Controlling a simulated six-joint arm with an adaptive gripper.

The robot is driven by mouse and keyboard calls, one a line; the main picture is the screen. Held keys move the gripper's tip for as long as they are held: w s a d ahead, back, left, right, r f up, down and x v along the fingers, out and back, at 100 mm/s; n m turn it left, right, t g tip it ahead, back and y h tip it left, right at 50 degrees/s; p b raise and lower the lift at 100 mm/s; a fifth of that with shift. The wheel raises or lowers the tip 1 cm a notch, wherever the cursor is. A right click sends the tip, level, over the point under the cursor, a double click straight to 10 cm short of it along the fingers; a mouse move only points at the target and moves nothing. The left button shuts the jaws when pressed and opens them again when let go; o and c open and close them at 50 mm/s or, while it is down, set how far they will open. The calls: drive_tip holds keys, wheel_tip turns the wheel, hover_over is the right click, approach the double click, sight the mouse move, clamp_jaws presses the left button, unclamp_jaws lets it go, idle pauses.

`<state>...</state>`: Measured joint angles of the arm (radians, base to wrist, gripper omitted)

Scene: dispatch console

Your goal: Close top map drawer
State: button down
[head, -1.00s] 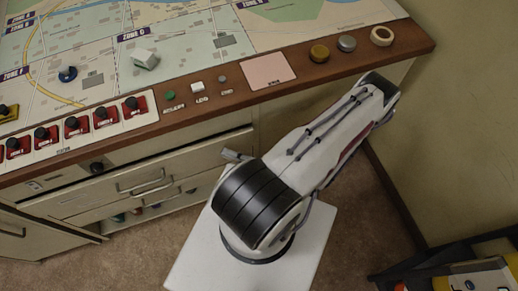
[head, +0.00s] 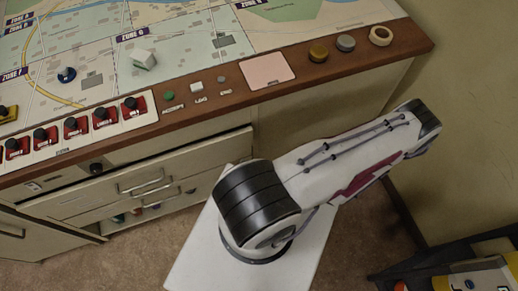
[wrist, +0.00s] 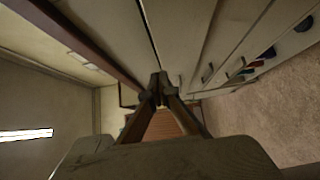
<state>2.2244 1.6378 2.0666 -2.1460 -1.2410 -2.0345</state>
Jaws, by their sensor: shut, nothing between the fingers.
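The map drawers are under the console's wooden edge, at the lower left of the head view. The upper drawer front (head: 90,196) has a metal bar handle (head: 139,180). A second handle (head: 153,190) shows just below it. I cannot tell for sure how far the top drawer stands out. In the wrist view, drawer fronts with handles (wrist: 207,72) run along the right. My gripper (wrist: 158,78) is shut and empty in the middle of the wrist view, beside the cabinet face and apart from the handles. In the head view my arm hides it.
Small coloured items (head: 135,211) show low in the cabinet. A wall bounds the right. A dark rack (head: 450,265) stands at the lower right.

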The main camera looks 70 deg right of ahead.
drive_tip(key=shift+s, duration=1.85)
drive_tip(key=c, duration=2.5)
unclamp_jaws()
